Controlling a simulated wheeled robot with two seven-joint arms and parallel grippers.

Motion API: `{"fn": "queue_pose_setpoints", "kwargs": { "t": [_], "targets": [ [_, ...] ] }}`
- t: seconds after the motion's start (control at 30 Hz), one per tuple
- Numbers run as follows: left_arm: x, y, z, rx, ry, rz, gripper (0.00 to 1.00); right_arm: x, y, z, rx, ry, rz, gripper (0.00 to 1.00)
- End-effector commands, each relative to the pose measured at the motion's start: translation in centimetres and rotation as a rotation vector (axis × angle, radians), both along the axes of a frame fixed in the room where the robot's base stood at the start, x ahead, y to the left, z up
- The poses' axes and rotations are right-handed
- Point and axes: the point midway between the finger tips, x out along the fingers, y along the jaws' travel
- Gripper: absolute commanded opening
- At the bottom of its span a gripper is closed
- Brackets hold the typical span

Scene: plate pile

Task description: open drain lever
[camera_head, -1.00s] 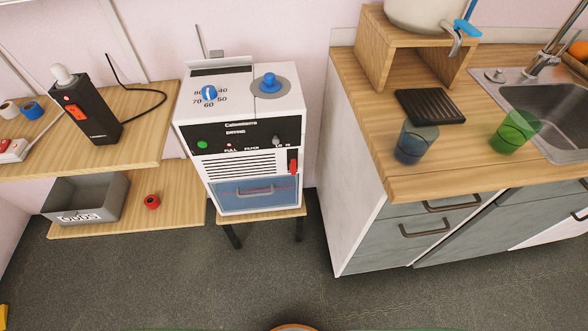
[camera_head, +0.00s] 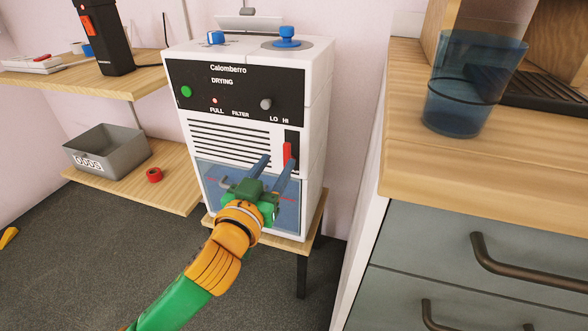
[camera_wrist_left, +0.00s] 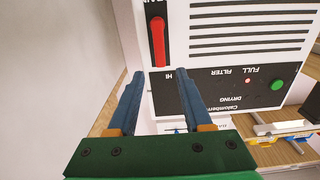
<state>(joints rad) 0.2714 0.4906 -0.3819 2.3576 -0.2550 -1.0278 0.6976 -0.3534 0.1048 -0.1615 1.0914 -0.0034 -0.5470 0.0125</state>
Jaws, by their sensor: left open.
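The red drain lever (camera_head: 288,153) stands upright in a black slot at the right side of the white drying machine's front (camera_head: 318,115). In the left wrist view the lever (camera_wrist_left: 158,42) appears upside down, beyond the fingertips and roughly in line with the gap between them. My left gripper (camera_head: 277,161) is open and empty in front of the machine, its two blue fingers pointing at the lever area. The fingers (camera_wrist_left: 160,78) show apart in the wrist view, with nothing between them. The gripper partly covers the machine's blue drawer (camera_head: 288,213). My right gripper is not in view.
A wooden counter (camera_head: 445,175) with a blue cup (camera_head: 468,85) stands close on the right, above grey drawers with dark handles. A wooden shelf (camera_head: 130,95) with a black device and a lower grey bin (camera_head: 105,150) are on the left.

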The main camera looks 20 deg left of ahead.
Motion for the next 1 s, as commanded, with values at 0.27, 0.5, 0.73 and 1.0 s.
{"fn": "queue_pose_setpoints", "kwargs": {
  "t": [0.27, 0.5, 0.73, 1.0],
  "targets": [
    [4.5, -0.2, 0.1, 0.002, 0.0, -0.001, 0.5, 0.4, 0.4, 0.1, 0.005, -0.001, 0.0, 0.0],
    [4.8, -0.2, 0.1, 0.001, 0.002, -0.002, 0.5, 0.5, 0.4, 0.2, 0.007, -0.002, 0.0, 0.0],
    [4.8, -0.2, 0.1, 0.001, 0.002, -0.002, 0.0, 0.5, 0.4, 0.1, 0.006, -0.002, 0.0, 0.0],
    [4.8, -0.2, 0.1, 0.01, 0.003, -0.002, 0.0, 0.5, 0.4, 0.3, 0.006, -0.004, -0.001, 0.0]
  ]
}}
